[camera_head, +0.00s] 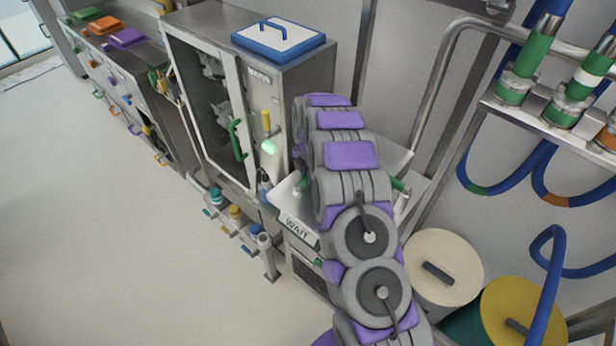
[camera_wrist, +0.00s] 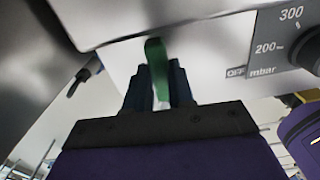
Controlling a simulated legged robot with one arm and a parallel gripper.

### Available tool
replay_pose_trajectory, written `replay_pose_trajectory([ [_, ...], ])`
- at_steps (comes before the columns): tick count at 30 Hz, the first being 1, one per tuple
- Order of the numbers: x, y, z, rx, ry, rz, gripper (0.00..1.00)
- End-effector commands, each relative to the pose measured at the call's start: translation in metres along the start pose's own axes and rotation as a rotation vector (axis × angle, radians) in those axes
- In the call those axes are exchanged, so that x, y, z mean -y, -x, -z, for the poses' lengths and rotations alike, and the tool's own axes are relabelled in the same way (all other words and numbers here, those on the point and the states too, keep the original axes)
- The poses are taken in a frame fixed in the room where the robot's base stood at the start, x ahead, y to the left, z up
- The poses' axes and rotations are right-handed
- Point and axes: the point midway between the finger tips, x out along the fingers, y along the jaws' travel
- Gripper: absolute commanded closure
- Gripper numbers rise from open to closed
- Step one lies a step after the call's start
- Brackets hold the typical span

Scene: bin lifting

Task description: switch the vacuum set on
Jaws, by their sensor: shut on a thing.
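In the wrist view, the pale front panel of the vacuum set (camera_wrist: 210,62) fills the upper middle, with an OFF mark and a mbar scale reading 200 and 300. A dark round knob (camera_wrist: 308,52) sits at its right edge, partly cut off. My gripper (camera_wrist: 160,88) is shut on a green lever (camera_wrist: 156,62) in front of the panel, left of the OFF mark. In the head view my arm covers the gripper and the lever.
In the head view, a steel cabinet (camera_head: 207,110) with a glass door and green handle stands left of my arm, a blue-rimmed lid (camera_head: 279,42) on top. Pipes and blue hoses (camera_head: 549,275) crowd the right. The left floor is clear.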

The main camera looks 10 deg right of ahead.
Motion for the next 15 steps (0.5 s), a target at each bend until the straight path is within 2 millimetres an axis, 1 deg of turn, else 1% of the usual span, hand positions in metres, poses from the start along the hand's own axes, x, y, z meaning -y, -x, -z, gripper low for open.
replay_pose_trajectory([
  [1, -0.0002, -0.0002, -0.0044, 0.007, 0.015, -0.002, 1.00],
  [6, -0.0025, -0.0002, -0.0045, 0.006, 0.056, -0.003, 1.00],
  [15, -0.0043, 0.0005, -0.0048, 0.007, 0.074, -0.004, 1.00],
])
